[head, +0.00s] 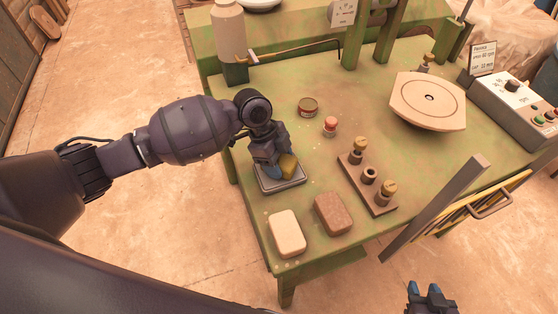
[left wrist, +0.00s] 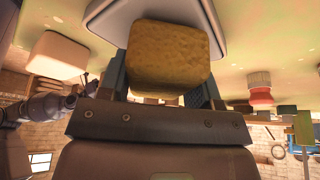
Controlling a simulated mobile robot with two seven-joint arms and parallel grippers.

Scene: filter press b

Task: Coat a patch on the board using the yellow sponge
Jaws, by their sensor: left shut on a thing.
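The yellow sponge (head: 288,167) is between the fingers of my left gripper (head: 276,168), which is shut on it. In the left wrist view the sponge (left wrist: 168,55) fills the space between the fingers. The sponge is at a small grey tray (head: 283,187) near the table's left edge; whether it touches the tray I cannot tell. A pale, flat, many-sided board (head: 440,92) with a dark centre spot stands at the table's right. My right gripper (head: 430,289) is at the bottom right, off the table, with its two fingertips apart and nothing visible between them.
A cream block (head: 287,233) and a brown block (head: 333,214) lie at the front. A rack with knobbed pieces (head: 367,182), a red-topped jar (head: 330,127) and a round tin (head: 308,106) stand mid-table. A control box (head: 515,98) and upright bar (head: 435,205) are at right.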

